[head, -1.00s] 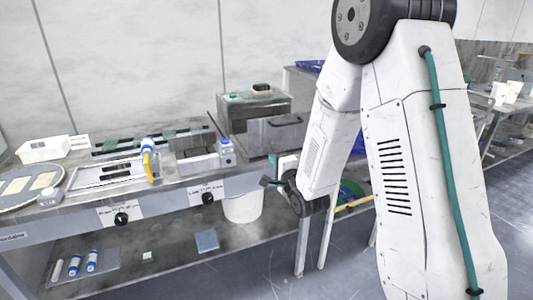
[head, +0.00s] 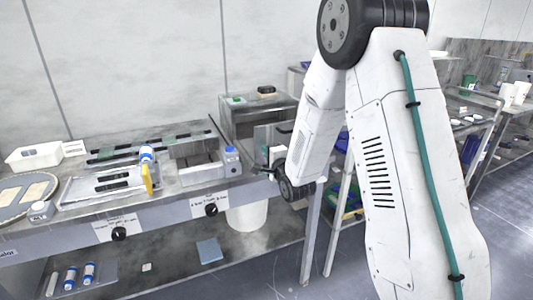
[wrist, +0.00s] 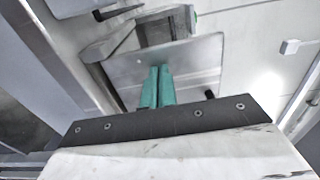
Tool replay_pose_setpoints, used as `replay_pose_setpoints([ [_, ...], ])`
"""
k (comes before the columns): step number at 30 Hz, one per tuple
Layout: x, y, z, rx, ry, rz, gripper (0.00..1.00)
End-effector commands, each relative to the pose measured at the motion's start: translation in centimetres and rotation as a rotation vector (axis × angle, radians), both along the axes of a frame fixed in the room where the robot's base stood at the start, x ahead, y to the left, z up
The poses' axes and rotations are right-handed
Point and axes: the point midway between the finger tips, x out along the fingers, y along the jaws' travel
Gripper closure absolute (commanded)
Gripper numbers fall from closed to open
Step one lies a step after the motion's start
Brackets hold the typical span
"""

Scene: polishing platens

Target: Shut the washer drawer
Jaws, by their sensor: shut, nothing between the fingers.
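The washer (head: 240,118) is a grey metal box at the right end of the bench. Its drawer stands out from the front; the grey drawer front (head: 266,136) shows just left of my arm, which hides part of it. In the wrist view the flat drawer front (wrist: 195,65) lies beyond my fingers, with the open drawer (wrist: 150,33) behind it. My gripper's teal fingers (wrist: 158,88) are together and empty, pointing at the lower middle of that panel. I cannot tell whether they touch it. In the head view the fingertips are hard to make out.
The bench (head: 185,203) to the left holds a blue-capped bottle (head: 232,160), a white tray (head: 35,157) and polishing gear. A white bucket (head: 247,215) stands below. Another rack (head: 345,190) is close behind my arm. Open floor lies at the front right.

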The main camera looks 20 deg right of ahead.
Motion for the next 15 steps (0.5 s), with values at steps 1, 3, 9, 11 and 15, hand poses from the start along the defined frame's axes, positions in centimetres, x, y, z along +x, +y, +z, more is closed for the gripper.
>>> replay_pose_setpoints([
  [1,0.0,0.0,0.0,0.0,0.0,0.0,1.0],
  [3,0.0,0.0,0.0,0.0,0.0,0.0,1.0],
  [9,1.7,0.0,0.0,-0.001,-0.002,0.001,1.0],
  [11,3.2,0.0,0.0,-0.001,-0.002,0.001,1.0],
  [15,7.3,0.1,0.0,-0.001,-0.003,0.002,1.0],
])
